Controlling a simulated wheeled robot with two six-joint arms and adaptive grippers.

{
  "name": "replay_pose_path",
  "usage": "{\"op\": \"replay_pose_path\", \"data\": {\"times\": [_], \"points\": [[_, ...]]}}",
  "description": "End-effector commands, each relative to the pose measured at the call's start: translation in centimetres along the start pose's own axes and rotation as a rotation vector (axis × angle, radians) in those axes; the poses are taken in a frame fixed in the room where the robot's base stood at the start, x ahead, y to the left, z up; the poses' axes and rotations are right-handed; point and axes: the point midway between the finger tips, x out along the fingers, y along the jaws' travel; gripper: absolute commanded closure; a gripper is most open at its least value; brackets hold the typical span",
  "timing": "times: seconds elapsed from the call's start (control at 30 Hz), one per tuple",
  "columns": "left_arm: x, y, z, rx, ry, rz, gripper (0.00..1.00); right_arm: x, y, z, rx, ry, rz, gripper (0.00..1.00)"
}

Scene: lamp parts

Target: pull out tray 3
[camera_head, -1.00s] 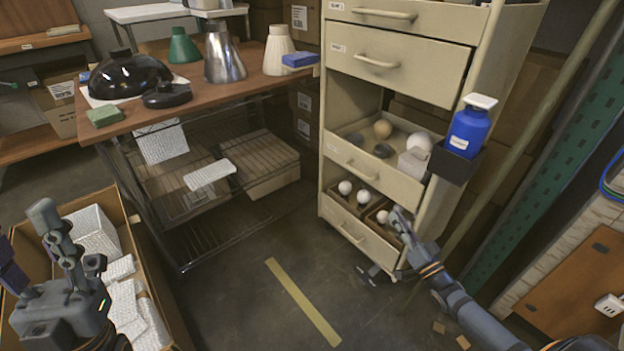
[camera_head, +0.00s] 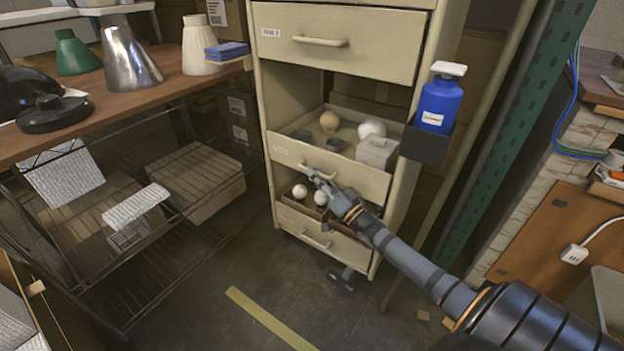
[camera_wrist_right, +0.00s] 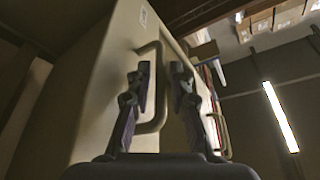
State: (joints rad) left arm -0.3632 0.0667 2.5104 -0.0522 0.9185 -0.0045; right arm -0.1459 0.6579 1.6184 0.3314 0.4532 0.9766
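The drawer cabinet (camera_head: 262,95) stands in the middle of the head view. A cream drawer front (camera_head: 360,185) with a small unreadable label is below its open bay. Its tray holds round pieces, dark discs and a pale box. My right gripper (camera_head: 317,178) is at this front's handle (camera_head: 325,174), partly covering it. In the right wrist view, my gripper's fingers (camera_wrist_right: 161,75) are apart, with the looped handle (camera_wrist_right: 156,112) between them. I see no clear grip on it. My left gripper is out of view.
A lower tray (camera_head: 305,228) with white bulbs sits below. A blue bottle (camera_head: 438,103) stands in a dark holder at the cabinet's right side. A wooden table (camera_head: 110,105) and wire shelf (camera_head: 165,270) are left.

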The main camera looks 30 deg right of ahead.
Motion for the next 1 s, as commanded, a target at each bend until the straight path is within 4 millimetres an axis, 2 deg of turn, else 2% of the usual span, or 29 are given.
{"op": "replay_pose_path", "data": {"times": [0.03,0.2,0.43,0.47,0.6,1.0], "points": [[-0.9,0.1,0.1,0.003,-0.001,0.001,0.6,0.6,0.2,0.3,0.0,0.003,-0.002,0.8],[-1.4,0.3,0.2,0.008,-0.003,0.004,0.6,1.9,0.1,0.1,0.0,0.001,0.0,0.8],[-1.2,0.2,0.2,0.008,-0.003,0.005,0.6,2.0,0.0,0.0,0.001,0.0,0.001,0.8],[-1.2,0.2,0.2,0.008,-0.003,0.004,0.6,2.0,0.0,0.0,0.001,0.0,0.001,0.81],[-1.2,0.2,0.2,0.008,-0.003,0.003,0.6,2.0,0.0,0.0,0.001,0.0,0.001,1.0],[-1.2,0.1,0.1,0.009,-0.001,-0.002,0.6,2.0,0.0,0.0,0.001,0.0,0.001,1.0]]}}
